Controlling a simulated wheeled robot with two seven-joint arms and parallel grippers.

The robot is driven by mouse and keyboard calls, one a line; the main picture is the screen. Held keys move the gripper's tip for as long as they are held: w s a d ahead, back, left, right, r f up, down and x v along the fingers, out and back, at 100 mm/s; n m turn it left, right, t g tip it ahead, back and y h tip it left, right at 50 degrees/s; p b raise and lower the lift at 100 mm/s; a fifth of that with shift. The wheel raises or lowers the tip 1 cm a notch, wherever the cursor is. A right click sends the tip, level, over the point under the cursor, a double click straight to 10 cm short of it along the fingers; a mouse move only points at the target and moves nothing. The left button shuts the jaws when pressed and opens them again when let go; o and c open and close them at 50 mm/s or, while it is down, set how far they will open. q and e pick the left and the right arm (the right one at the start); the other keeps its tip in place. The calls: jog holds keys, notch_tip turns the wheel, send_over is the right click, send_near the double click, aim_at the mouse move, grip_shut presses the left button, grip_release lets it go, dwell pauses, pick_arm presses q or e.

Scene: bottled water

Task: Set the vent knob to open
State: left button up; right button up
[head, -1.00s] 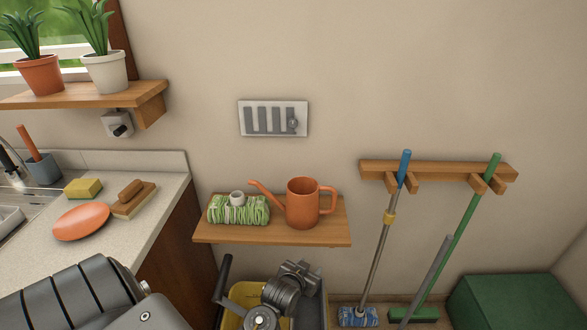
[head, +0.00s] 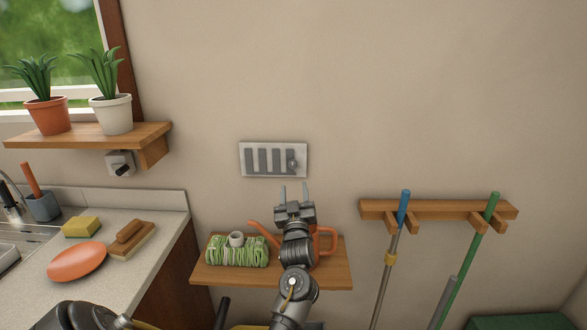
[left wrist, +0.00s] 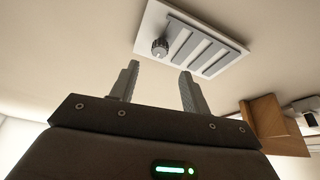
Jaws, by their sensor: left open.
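The vent (head: 273,159) is a pale wall plate with grey vertical slats. Its small round grey knob (head: 293,164) sits at the right end in the head view. In the left wrist view the vent (left wrist: 228,70) is at the top, tilted, with the ridged knob (left wrist: 160,46) at its left end. My left gripper (head: 295,188) is open and empty, fingers pointing up, just below the knob in the head view. In the left wrist view the knob shows beyond the gap between the fingertips (left wrist: 159,68), apart from both. My right gripper is not seen.
A shelf with potted plants (head: 85,135) is at left. A broom rack (head: 440,212) is at right. The wall around the vent is clear.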

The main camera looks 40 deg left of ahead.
aim_at(293, 167)
pick_arm(q)
jog(key=p+x, duration=0.2)
jog(key=x, duration=0.6)
jog(key=shift+w+a+r, duration=0.1)
jog(key=shift+w+r, duration=0.1)
jog(key=shift+w+a, duration=0.3)
grip_shut()
